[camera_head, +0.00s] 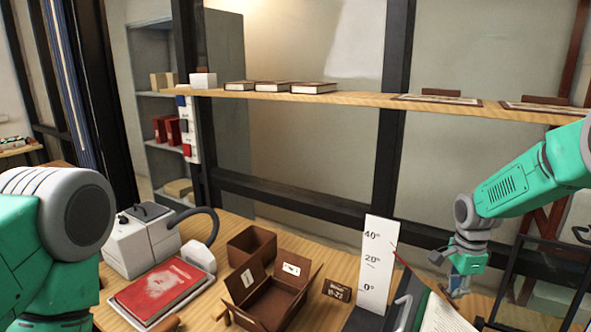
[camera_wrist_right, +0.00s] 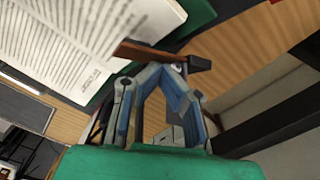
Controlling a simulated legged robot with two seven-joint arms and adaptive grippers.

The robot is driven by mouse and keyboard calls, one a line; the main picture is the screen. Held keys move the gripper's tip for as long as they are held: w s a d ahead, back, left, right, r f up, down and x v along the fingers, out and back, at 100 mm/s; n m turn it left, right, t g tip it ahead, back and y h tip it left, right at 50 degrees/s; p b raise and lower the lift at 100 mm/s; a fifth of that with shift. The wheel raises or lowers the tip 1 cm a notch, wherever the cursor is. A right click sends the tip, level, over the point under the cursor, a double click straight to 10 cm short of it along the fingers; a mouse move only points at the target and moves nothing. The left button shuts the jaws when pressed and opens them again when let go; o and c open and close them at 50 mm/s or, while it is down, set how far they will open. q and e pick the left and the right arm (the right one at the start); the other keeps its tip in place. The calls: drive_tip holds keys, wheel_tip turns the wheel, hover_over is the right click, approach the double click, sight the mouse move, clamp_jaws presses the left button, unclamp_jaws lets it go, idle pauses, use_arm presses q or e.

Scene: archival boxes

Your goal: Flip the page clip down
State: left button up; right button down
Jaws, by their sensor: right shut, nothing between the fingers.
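An open book with a green cover and printed pages (camera_head: 441,317) lies at the bottom right of the head view. It also fills the upper left of the right wrist view (camera_wrist_right: 70,40). A brown bar with a dark end (camera_wrist_right: 150,52), which looks like the page clip, sticks out past the book's edge in the wrist view. My right gripper (camera_head: 457,291) is just right of the book. In the wrist view its blue fingers (camera_wrist_right: 155,70) are shut and empty, with tips close to the bar; contact cannot be told. My left gripper is out of view.
A white angle scale (camera_head: 375,265) stands left of the book. An open brown box (camera_head: 273,303), a smaller brown box (camera_head: 252,246) and a red book (camera_head: 161,290) are farther left. A black frame (camera_head: 545,262) stands right of my right gripper. A wooden shelf (camera_head: 370,97) crosses above.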

drive_tip(key=r+p, duration=0.1)
drive_tip(key=r, duration=0.1)
drive_tip(key=w+r+p, duration=0.1)
drive_tip(key=r, duration=0.1)
drive_tip(key=w+r+p, duration=0.1)
drive_tip(key=shift+a+r, duration=0.25)
drive_tip(key=shift+r, duration=0.15)
drive_tip(key=r+p, duration=0.1)
drive_tip(key=d+r+p, duration=0.1)
drive_tip(key=w+d+r, duration=0.1)
drive_tip(key=r, duration=0.1)
drive_tip(key=shift+p, duration=0.4)
